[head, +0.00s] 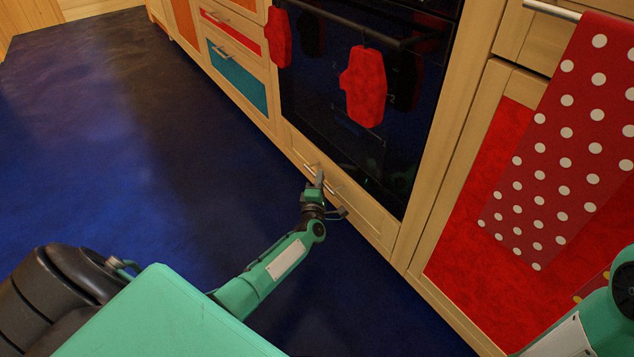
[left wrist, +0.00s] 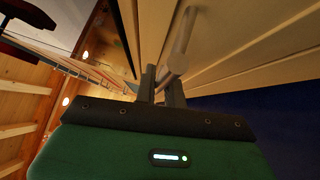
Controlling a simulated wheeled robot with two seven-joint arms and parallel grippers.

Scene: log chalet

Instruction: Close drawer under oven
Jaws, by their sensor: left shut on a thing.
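The wooden drawer (head: 367,213) sits low beneath the black oven (head: 345,110). Its front looks about flush with the cabinet frame, though a small gap would be hard to see. Its metal bar handle (head: 310,168) runs along the front, and it also shows close up in the left wrist view (left wrist: 180,45). My left gripper (head: 320,182) is at the middle of the handle, shut on it. In the left wrist view its fingers (left wrist: 161,84) are at the bar. The gripper hides part of the handle and drawer front. My right gripper is out of view; only my right arm shows at the lower right.
Red mitts (head: 364,88) hang at the oven's handle bar (head: 335,20). A red polka-dot towel (head: 560,140) hangs from a rail on the right cabinet. Drawers with red and teal fronts (head: 238,75) stand left of the oven. The dark blue floor (head: 130,140) is clear.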

